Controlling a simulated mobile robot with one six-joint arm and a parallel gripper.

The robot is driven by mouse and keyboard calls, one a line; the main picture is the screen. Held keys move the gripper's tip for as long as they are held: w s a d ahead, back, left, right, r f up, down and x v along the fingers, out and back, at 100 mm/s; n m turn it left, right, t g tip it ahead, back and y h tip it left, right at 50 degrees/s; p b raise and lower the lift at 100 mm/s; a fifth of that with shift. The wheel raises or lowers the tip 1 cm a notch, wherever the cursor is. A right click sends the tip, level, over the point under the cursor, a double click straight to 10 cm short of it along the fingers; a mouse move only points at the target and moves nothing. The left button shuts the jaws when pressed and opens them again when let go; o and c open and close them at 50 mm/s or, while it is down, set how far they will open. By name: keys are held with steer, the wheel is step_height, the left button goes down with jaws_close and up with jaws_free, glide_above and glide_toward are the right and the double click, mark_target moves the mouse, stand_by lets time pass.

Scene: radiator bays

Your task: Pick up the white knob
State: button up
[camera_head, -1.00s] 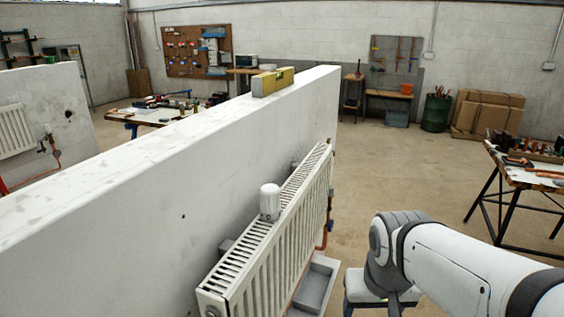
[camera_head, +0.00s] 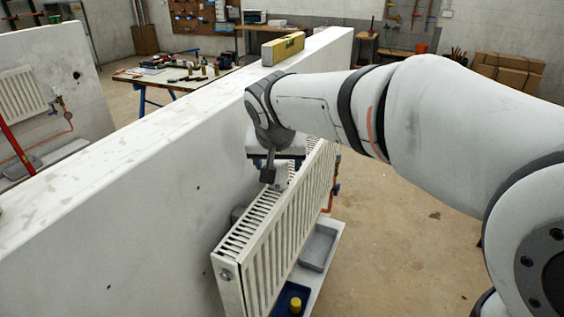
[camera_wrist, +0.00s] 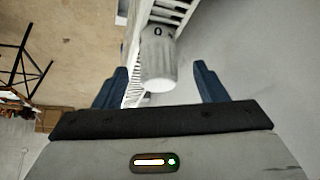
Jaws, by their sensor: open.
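The white knob (camera_wrist: 158,62) is a ribbed cylinder with a dark mark, standing on top of the white radiator (camera_head: 272,247). In the wrist view it lies between the two blue fingers of my gripper (camera_wrist: 160,86), with a gap on either side. My gripper is open and holds nothing. In the head view my gripper (camera_head: 272,180) is over the radiator's top, close against the wall side, and hides most of the knob (camera_head: 281,183).
The low white partition wall (camera_head: 130,215) runs along the radiator's left. A yellow level (camera_head: 283,48) lies on its top. Below the radiator are a grey tray (camera_head: 319,248) and a blue tray (camera_head: 283,296) with a yellow piece. Open floor lies to the right.

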mark_target(279, 169)
steer(key=p+x, duration=0.1)
steer(key=x, duration=0.3)
steer(key=shift+w+d+f, duration=0.1)
steer(key=shift+w+f, duration=0.05)
steer(key=shift+w, duration=0.1)
steer(key=shift+c, duration=0.2)
steer(key=c, duration=1.1)
